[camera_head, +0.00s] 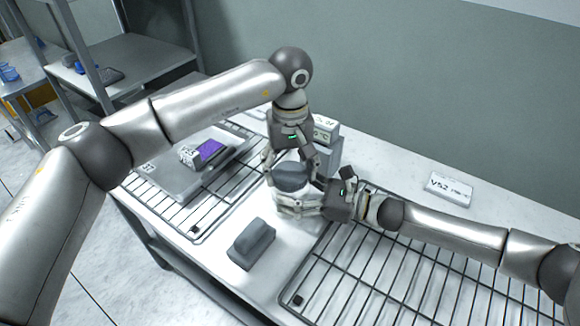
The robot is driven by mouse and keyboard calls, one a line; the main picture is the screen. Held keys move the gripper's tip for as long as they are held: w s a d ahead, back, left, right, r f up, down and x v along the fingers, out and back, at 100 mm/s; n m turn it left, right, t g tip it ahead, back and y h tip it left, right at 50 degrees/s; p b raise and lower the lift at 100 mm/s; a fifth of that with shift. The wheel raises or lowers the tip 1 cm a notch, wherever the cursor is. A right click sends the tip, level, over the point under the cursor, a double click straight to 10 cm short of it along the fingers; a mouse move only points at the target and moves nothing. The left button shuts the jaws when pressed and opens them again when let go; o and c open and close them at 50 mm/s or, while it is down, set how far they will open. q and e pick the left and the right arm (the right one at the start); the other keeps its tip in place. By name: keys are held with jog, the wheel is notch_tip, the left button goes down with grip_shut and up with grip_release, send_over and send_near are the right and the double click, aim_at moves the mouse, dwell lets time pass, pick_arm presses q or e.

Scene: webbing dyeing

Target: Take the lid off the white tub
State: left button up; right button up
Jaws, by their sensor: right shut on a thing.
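The white tub (290,209) stands on the table between the two wire racks, and its dark grey lid (290,180) is on top of it. My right gripper (300,203) comes in from the right and is shut on the tub's side, partly covering it. My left gripper (291,168) points down from above, with its fingers on either side of the lid. I cannot tell whether these fingers press on the lid or stand slightly apart from it.
A dark grey block (251,243) lies in front of the tub. Wire racks (405,275) lie on both sides, the left one bearing a grey tray (165,184) with a purple-screened device (207,151). A grey box-shaped device (326,146) stands close behind; a white label block (449,189) lies back right.

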pick_arm(q)
jog(key=shift+c, duration=1)
jog(key=n, duration=0.3)
jog(key=shift+n, duration=0.3)
jog(key=n, duration=1)
jog(key=shift+n, duration=0.3)
jog(key=n, duration=0.3)
jog(key=shift+n, duration=0.3)
jog(key=n, duration=0.9)
jog(key=shift+r, duration=0.1)
jog(key=n, duration=0.9)
jog(key=shift+r, duration=0.2)
jog(key=shift+r, duration=0.9)
